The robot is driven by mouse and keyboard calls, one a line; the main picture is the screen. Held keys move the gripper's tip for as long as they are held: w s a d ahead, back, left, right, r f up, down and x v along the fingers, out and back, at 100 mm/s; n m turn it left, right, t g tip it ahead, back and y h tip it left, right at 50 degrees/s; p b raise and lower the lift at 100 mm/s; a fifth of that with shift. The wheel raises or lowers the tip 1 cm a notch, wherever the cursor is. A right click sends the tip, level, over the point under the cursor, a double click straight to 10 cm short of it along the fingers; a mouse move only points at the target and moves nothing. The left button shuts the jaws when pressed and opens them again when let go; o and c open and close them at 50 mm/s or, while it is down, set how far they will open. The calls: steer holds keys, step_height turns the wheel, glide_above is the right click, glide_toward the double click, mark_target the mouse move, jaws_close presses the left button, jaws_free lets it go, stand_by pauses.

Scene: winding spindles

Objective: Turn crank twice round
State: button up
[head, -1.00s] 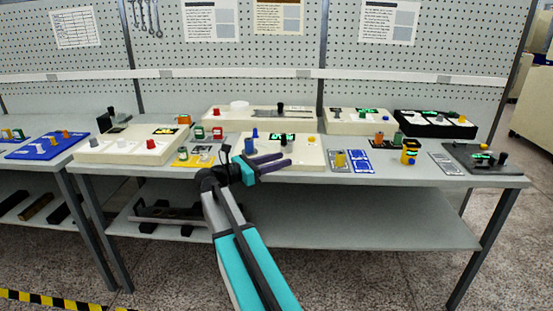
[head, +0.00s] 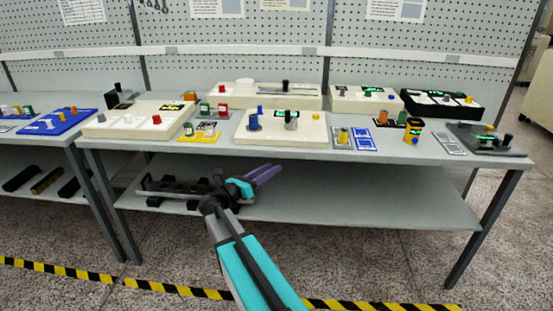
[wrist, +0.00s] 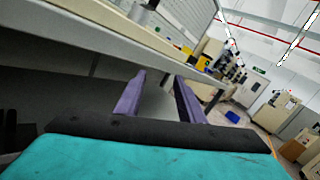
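I cannot tell for certain which part is the crank. A black upright handle (head: 118,89) stands on a small black box at the back left of the bench. A dark grey unit (head: 486,139) with upright knobs sits at the right end. A cream panel (head: 312,134) with a blue knob (head: 253,119) and a dark post (head: 291,119) lies near the front edge. My gripper (head: 270,173) is in front of the bench, below its top, touching nothing visible. In the wrist view its purple fingers (wrist: 158,88) are apart and empty.
The grey bench top (head: 225,155) has a front edge above my gripper. A lower shelf (head: 350,203) holds a dark rack (head: 175,186). Other panels and a yellow container (head: 412,132) crowd the bench top. Striped tape (head: 180,289) marks the open floor in front.

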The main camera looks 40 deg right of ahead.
steer(key=w+a+f+n+t+y, duration=0.35)
steer(key=a+f+n+t, duration=0.3)
steer(key=f+n, duration=0.3)
steer(key=w+a+f+n+t+y, duration=0.3)
steer(key=a+f+n+t+y, duration=0.2)
steer(key=a+f+n, duration=0.5)
steer(key=s+a+f+n+g+y, duration=0.1)
steer(key=s+a+f+n+y, duration=0.2)
steer(key=a+f+n+y, duration=0.45)
steer(key=s+a+f+n+g+y, duration=0.1)
steer(key=s+a+f+n+y, duration=0.25)
steer(key=f, duration=0.75)
steer(key=s+a+f+n+g+y, duration=0.1)
steer(key=s+a+f+n+g, duration=0.35)
steer(key=s+f, duration=0.4)
steer(key=s+a+f+n+g, duration=0.35)
steer(key=s+f+n, duration=0.2)
steer(key=s, duration=0.55)
steer(key=s+d+n+g, duration=0.2)
steer(key=s+n+g, duration=0.2)
steer(key=s, duration=0.6)
steer(key=s+d+r+n+g+h, duration=0.1)
steer(key=s+n+g, duration=0.3)
steer(key=s, duration=0.6)
steer(key=shift+s+d+r+g, duration=0.15)
steer(key=shift+s+d+g, duration=0.1)
steer(key=shift+d+g, duration=0.3)
